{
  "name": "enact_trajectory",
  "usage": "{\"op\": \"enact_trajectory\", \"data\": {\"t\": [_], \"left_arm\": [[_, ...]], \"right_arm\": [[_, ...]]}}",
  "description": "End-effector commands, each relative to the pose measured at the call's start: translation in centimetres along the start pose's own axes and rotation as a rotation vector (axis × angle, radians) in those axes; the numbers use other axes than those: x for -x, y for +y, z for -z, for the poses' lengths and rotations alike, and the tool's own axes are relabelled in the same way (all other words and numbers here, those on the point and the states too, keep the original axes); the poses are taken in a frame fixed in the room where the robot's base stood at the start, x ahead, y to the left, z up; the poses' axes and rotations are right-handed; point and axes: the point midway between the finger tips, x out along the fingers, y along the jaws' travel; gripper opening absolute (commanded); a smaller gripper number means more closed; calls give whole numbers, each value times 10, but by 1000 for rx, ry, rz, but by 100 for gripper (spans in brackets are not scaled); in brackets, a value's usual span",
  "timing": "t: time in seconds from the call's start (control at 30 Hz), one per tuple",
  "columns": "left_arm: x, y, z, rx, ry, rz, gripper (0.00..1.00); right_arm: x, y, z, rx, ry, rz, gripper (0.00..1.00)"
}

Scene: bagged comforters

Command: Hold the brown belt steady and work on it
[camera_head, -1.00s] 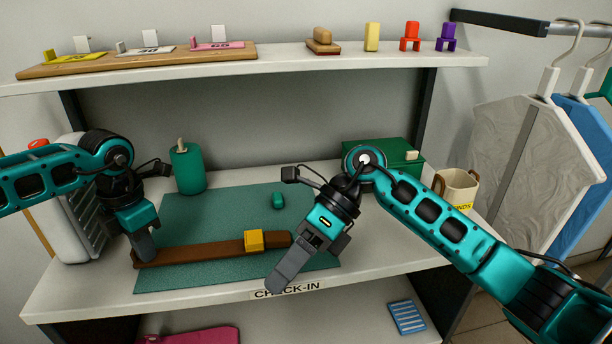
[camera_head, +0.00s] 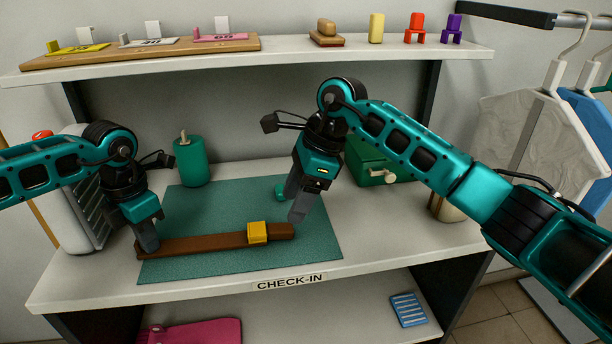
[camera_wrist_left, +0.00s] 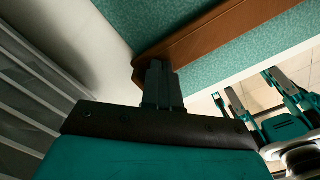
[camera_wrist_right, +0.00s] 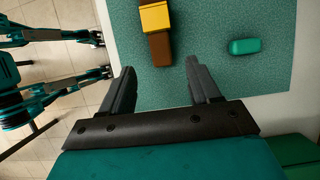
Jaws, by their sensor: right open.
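The brown belt (camera_head: 200,244) lies straight across the green mat (camera_head: 225,202), with a yellow block (camera_head: 257,232) around or on it near its right end. My left gripper (camera_head: 148,246) is at the belt's left end. In the left wrist view its fingers (camera_wrist_left: 160,78) are close together over the belt's end (camera_wrist_left: 185,45) and appear shut on it. My right gripper (camera_head: 297,210) is above the mat near the belt's right end. In the right wrist view its fingers (camera_wrist_right: 160,68) are apart and empty, with the belt's end (camera_wrist_right: 161,49) and yellow block (camera_wrist_right: 155,18) beyond them.
A small teal piece (camera_head: 280,195) lies on the mat, partly behind my right gripper in the head view. A green cylinder (camera_head: 191,160) stands behind the mat. A green box (camera_head: 372,165) and a mug (camera_head: 445,208) are partly hidden by my right arm. A shelf (camera_head: 290,58) runs above.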

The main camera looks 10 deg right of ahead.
Motion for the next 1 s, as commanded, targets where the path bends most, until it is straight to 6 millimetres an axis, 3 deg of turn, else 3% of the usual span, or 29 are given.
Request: {"op": "enact_trajectory", "data": {"t": [0.1, 0.3, 0.73, 1.0], "left_arm": [[-7, -2, 3, -1, 12, 5, 0], [-7, -1, 3, -1, 12, 5, 0], [-7, -1, 3, 0, 12, 4, 0], [-7, -1, 3, 0, 12, 4, 0]], "right_arm": [[-24, 1, 0, -2, -1, -4, 62], [-50, 0, 0, -2, -2, -1, 62], [-61, 0, 0, -1, -1, 0, 62], [-60, 0, 0, -1, -1, 0, 38]]}}
